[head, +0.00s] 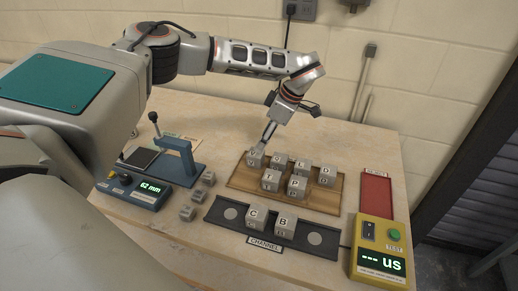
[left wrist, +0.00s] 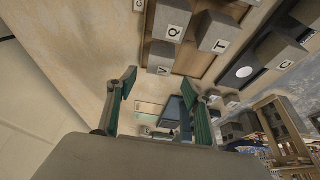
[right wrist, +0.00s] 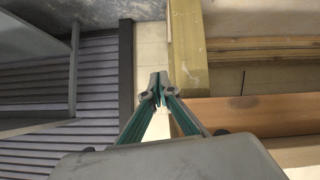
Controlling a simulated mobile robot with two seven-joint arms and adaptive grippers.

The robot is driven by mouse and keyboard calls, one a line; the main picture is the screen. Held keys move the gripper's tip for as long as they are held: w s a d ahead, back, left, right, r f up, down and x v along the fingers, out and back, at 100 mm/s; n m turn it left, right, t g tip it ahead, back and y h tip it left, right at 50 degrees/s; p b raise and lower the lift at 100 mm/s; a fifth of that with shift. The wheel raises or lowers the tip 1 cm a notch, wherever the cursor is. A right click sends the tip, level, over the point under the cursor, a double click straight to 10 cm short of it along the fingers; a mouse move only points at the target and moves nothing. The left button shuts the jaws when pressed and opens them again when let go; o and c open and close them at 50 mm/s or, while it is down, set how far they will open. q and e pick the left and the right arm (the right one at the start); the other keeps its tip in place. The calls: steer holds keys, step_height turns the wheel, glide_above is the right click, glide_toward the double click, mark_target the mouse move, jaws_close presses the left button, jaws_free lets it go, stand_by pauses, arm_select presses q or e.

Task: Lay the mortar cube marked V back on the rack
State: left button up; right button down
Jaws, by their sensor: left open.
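The mortar cube marked V (head: 256,158) sits at the back left corner of the wooden rack (head: 242,183), beside other lettered cubes. In the left wrist view cube V (left wrist: 162,57) shows its letter on the side and stands on the rack. My left gripper (head: 264,146) is at this cube from above and behind. In the left wrist view its two fingers (left wrist: 168,86) are apart, with cube V just beyond the tips and not clasped. My right gripper (right wrist: 159,84) has its fingertips together with nothing between them; it is outside the head view.
A blue press (head: 180,160) and a 62 mm gauge (head: 140,188) stand left; a yellow tester (head: 380,245) stands right.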

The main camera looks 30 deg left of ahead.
arm_select(q)
steer(key=shift+v, duration=1.85)
